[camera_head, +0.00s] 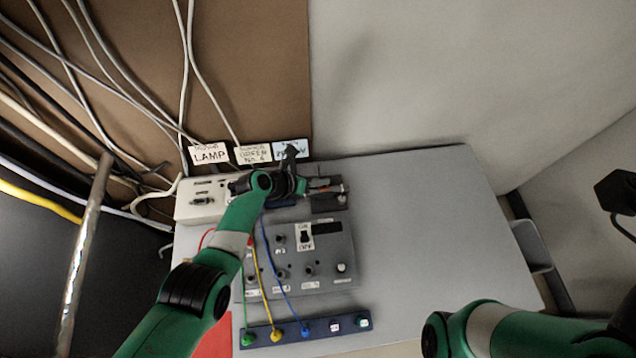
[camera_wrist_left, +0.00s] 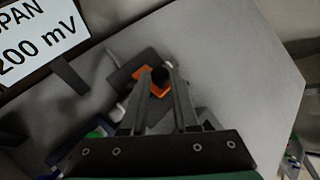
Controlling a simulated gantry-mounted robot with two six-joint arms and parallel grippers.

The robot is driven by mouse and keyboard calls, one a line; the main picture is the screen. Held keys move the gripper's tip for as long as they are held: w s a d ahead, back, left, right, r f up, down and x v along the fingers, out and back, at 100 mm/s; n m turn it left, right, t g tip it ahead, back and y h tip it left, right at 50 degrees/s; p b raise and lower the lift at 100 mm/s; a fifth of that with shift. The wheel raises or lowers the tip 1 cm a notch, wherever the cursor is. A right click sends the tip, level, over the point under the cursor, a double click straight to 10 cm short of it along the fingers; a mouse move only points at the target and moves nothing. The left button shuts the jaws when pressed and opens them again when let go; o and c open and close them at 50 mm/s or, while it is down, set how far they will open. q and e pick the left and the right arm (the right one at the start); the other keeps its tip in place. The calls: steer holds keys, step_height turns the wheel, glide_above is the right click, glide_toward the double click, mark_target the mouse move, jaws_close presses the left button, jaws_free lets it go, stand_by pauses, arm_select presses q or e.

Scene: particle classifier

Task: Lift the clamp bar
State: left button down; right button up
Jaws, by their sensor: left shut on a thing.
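The clamp bar (camera_wrist_left: 159,75) shows in the left wrist view as a dark knob-like end with orange beside it, between my fingertips. It belongs to a small dark clamp unit (camera_head: 328,202) at the back of the grey bench, with orange bits near its top. My left gripper (camera_head: 318,185) is shut on the clamp bar; in the left wrist view its two fingers (camera_wrist_left: 160,88) converge on the dark end. Much of the bar is hidden by the fingers and wrist. My right arm shows at the lower right, but its gripper is out of view.
A white box (camera_head: 200,200) stands left of the clamp. A grey control panel (camera_head: 320,262) and a blue socket strip (camera_head: 322,334) lie in front, with coloured leads between them. Labels (camera_head: 210,154) stand behind. The bench's right side (camera_head: 430,220) is clear.

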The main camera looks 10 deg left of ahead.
arm_select(q)
steer(key=shift+w, duration=0.1)
stand_by(0.4)
steer(key=c, duration=0.7)
jaws_free()
steer(key=shift+o, duration=0.2)
steer(key=shift+r, duration=0.1)
steer(key=p+v, duration=1.1)
steer(key=p, duration=0.3)
steer(key=shift+a+r, duration=0.25)
